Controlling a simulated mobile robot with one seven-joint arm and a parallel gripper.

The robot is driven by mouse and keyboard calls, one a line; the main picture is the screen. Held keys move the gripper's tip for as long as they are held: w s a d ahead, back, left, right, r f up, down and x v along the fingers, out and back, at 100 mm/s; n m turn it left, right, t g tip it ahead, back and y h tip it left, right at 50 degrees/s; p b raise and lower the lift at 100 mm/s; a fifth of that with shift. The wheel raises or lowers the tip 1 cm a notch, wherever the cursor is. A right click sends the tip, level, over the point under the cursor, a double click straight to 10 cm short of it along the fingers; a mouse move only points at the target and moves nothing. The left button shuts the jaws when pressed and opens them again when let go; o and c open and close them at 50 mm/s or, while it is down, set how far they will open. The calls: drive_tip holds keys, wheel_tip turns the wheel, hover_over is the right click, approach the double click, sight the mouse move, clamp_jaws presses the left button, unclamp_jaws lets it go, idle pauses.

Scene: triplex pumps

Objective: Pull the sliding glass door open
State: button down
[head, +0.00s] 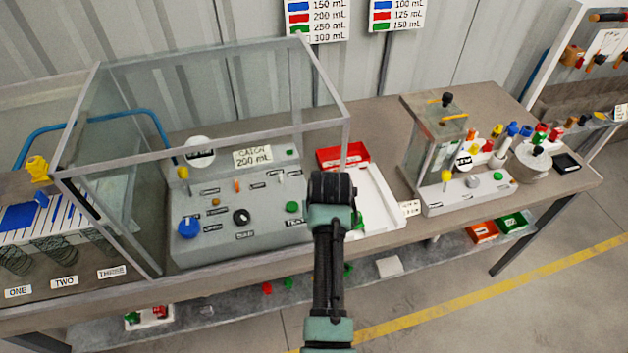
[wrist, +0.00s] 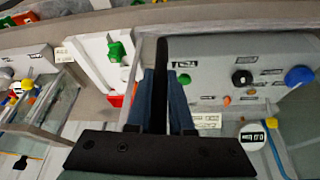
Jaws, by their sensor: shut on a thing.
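A clear glass enclosure with a grey frame (head: 240,143) stands on the bench over a grey control panel (head: 215,225). My gripper (head: 332,188) is at the enclosure's front right corner in the head view, where my arm hides the handle. In the wrist view, the fingers of my gripper (wrist: 162,95) are shut on an upright black bar, which looks like the door handle (wrist: 161,55). The sliding glass itself is hard to make out, and I cannot tell how far it stands open. The control panel also shows in the wrist view (wrist: 225,65), behind the handle.
A white tray (head: 385,215) and a red bin (head: 342,154) lie right of the enclosure. A second, smaller glass unit (head: 430,135) stands further right. Labelled springs (head: 55,250) are at the left. A lower shelf (head: 230,305) holds small parts; the floor at right is clear.

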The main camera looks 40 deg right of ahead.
drive_tip(key=c, duration=0.8)
unclamp_jaws()
drive_tip(key=shift+r, duration=0.15)
drive_tip(key=b+v, duration=0.2)
drive_tip(key=v, duration=1)
drive_tip(key=shift+s+a+r, duration=0.15)
drive_tip(key=shift+a+r, duration=0.05)
drive_tip(key=shift+r, duration=0.15)
